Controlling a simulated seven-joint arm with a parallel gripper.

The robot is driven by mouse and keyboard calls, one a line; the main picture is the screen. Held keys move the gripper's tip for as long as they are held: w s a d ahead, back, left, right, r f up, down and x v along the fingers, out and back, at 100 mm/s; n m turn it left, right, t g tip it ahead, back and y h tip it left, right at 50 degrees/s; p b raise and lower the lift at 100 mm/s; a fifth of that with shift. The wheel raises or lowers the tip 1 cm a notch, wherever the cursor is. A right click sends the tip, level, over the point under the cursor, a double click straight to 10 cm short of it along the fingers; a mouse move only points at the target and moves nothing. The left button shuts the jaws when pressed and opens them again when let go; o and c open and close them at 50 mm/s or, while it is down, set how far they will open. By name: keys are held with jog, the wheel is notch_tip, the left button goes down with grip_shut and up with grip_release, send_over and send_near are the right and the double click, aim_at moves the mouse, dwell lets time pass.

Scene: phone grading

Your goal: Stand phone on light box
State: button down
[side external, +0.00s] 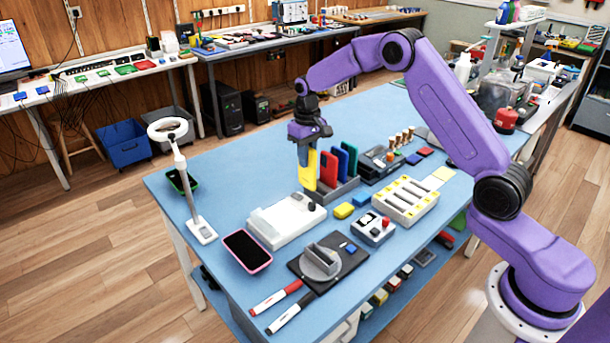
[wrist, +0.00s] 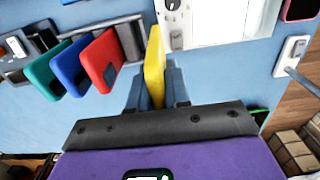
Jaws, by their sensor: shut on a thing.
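My gripper (side external: 307,150) points down and is shut on the upper part of a yellow phone (side external: 311,172), which hangs upright. In the wrist view the yellow phone (wrist: 154,65) stands edge-on between the fingers (wrist: 153,88). The light box (side external: 283,220), a low white box with a dark knob, lies just left of and nearer than the phone; part of it shows at the top of the wrist view (wrist: 232,22). The phone's lower end is beside the grey rack (side external: 347,190); I cannot tell whether it touches the rack.
The rack holds a red phone (side external: 329,167), a blue phone (side external: 342,160) and a green phone (side external: 351,155). A pink-edged phone (side external: 247,250) lies left of the light box, near a ring lamp (side external: 181,160). A black pad with a grey stand (side external: 322,262) lies in front.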

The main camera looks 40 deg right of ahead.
jog(key=s+a+r, duration=0.1)
jog(key=s+a, duration=0.1)
jog(key=a, duration=1.5)
jog(key=shift+s+r, duration=0.15)
jog(key=shift+s, duration=0.2)
jog(key=shift+f, duration=0.4)
dwell(0.5)
jog(key=shift+f, duration=0.6)
jog(key=shift+f, duration=1)
dwell(0.6)
jog(key=c, duration=0.7)
grip_release()
jog(key=shift+r, duration=0.1)
